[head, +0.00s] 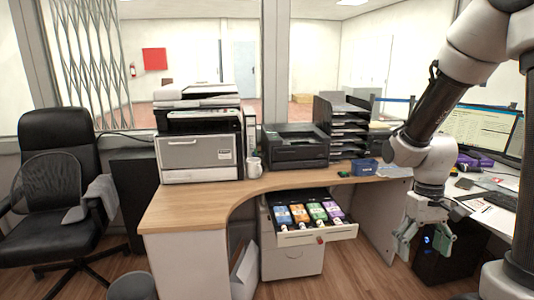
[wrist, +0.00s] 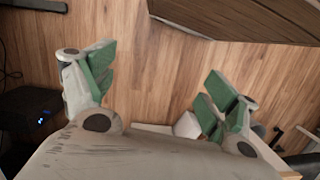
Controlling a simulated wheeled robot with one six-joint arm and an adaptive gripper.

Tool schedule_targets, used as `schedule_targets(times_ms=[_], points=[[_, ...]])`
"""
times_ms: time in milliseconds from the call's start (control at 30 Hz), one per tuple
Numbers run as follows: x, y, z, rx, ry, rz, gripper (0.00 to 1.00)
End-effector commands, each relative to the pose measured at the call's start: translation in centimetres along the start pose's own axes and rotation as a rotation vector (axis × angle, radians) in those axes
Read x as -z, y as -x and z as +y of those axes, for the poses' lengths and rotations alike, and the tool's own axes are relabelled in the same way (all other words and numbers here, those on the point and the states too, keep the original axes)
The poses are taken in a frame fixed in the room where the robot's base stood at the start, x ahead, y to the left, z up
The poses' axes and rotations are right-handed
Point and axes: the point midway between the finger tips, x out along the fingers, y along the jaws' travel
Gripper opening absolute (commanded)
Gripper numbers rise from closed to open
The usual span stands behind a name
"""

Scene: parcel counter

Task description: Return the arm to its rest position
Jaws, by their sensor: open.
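My arm comes in from the upper right in the head view and bends down at the right of the counter. My gripper (head: 424,243) hangs at its end, in front of the right part of the desk and to the right of the open drawer. In the wrist view my gripper (wrist: 158,92) has its green-padded fingers spread wide. Nothing is between them, only the wooden floor (wrist: 165,60) beyond. No object is held.
An open drawer (head: 345,231) with several coloured packs sticks out under the wooden counter (head: 182,207). A black computer case (head: 455,262) stands on the floor close behind my gripper. A black office chair (head: 55,190) is at the left. Floor before the drawer is clear.

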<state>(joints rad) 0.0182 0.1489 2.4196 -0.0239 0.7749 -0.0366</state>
Motion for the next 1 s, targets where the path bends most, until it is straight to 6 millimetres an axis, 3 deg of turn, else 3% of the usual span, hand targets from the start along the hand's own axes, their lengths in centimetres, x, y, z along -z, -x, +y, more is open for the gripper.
schedule_targets(times_ms=[33, 200, 300, 500, 700, 1000], points=[[-1.7, 2.1, -0.2, 0.002, -0.020, 0.022, 0.87], [-7.0, 7.1, -0.7, 0.008, -0.051, 0.108, 0.87], [-9.2, 9.5, -0.9, 0.010, -0.051, 0.212, 0.87], [-11.6, 13.5, -1.1, 0.007, -0.047, 0.445, 0.87], [-12.7, 15.8, -1.2, 0.005, -0.043, 0.566, 0.87], [-12.8, 16.1, -1.2, 0.005, -0.041, 0.578, 0.87]])
